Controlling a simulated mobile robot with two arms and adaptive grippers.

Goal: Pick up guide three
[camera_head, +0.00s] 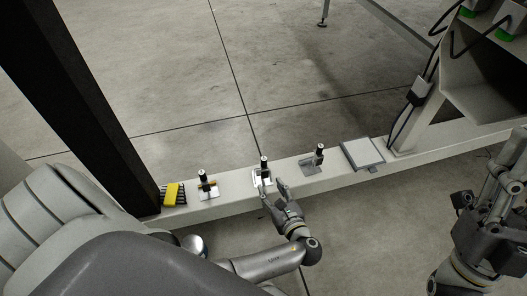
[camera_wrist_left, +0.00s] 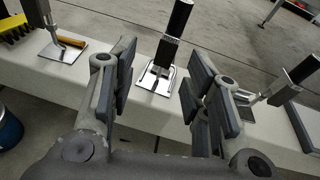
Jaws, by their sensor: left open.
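Three similar guides, each a small metal plate with an upright black handle, stand in a row on a pale beam. They are the left guide (camera_head: 208,188), the middle guide (camera_head: 262,177) and the right guide (camera_head: 312,166); I see no numbers on them. My left gripper (camera_head: 274,190) is open and empty at the front of the middle guide. In the left wrist view the middle guide (camera_wrist_left: 174,38) stands beyond and between the spread fingers, with no contact visible. My right gripper (camera_head: 505,190) is at the right edge, its finger opening unclear.
The pale beam (camera_head: 235,197) runs across the view. A yellow-and-black brush (camera_head: 173,194) lies at its left end, beside a dark post (camera_head: 75,100). A flat grey box (camera_head: 362,153) lies right of the guides. Bare concrete floor lies behind the beam.

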